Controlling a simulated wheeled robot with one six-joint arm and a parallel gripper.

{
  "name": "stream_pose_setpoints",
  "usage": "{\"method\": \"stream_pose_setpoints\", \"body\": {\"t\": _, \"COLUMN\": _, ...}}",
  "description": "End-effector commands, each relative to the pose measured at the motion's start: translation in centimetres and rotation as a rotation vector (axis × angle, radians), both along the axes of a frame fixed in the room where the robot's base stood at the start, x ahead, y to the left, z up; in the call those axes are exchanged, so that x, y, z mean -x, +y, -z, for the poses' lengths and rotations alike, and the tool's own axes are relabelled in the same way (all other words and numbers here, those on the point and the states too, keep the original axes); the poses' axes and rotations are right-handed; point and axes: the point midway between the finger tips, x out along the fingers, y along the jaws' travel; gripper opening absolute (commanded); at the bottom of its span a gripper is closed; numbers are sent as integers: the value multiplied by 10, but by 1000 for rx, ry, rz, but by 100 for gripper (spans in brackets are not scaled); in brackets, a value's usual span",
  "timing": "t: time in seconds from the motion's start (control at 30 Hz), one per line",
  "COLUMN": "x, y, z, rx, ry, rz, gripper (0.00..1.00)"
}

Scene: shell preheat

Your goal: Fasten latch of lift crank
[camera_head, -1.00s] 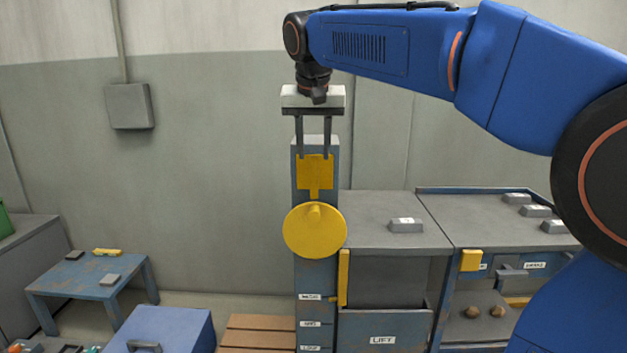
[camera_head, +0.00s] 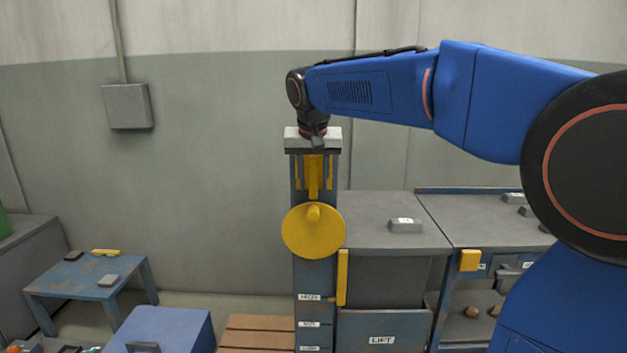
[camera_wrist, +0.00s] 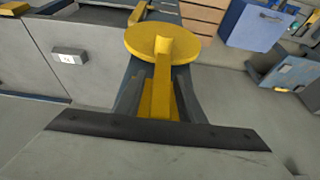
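My gripper (camera_head: 313,178) points down over the post top. Its dark fingers come down on either side of the bar, in front of the plate. The wrist view shows the disc (camera_wrist: 162,38) and the bar (camera_wrist: 161,85) between the fingers, with some room beside the bar. I cannot tell whether the fingers touch it.
A grey-topped cabinet marked LIFT (camera_head: 382,340) stands right of the post, with a grey block (camera_head: 405,225) on top. A blue table (camera_head: 90,275) and a blue box (camera_head: 160,330) are at the left. Wooden slats (camera_head: 258,333) lie beside the post.

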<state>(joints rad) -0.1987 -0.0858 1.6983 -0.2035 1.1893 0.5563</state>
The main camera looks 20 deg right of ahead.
Motion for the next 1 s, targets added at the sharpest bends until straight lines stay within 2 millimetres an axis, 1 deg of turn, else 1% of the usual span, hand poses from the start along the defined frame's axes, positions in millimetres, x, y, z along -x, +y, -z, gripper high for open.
{"method": "stream_pose_setpoints", "body": {"t": 0.03, "x": 0, "y": 0, "z": 0, "rx": 0, "ry": 0, "rz": 0, "gripper": 36}}
{"method": "stream_pose_setpoints", "body": {"t": 0.07, "x": 0, "y": 0, "z": 0, "rx": 0, "ry": 0, "rz": 0, "gripper": 29}}
{"method": "stream_pose_setpoints", "body": {"t": 0.1, "x": 0, "y": 0, "z": 0, "rx": 0, "ry": 0, "rz": 0, "gripper": 19}}
{"method": "stream_pose_setpoints", "body": {"t": 0.17, "x": 0, "y": 0, "z": 0, "rx": 0, "ry": 0, "rz": 0, "gripper": 5}}
{"method": "stream_pose_setpoints", "body": {"t": 0.2, "x": 0, "y": 0, "z": 0, "rx": 0, "ry": 0, "rz": 0, "gripper": 0}}
{"method": "stream_pose_setpoints", "body": {"t": 0.43, "x": 0, "y": 0, "z": 0, "rx": 8, "ry": 4, "rz": -1, "gripper": 0}}
{"method": "stream_pose_setpoints", "body": {"t": 0.63, "x": 0, "y": 0, "z": 0, "rx": 65, "ry": 22, "rz": -2, "gripper": 0}}
{"method": "stream_pose_setpoints", "body": {"t": 0.77, "x": 0, "y": 1, "z": 0, "rx": 140, "ry": 48, "rz": -2, "gripper": 0}}
{"method": "stream_pose_setpoints", "body": {"t": 1.0, "x": 1, "y": 0, "z": 0, "rx": 341, "ry": 112, "rz": -3, "gripper": 0}}
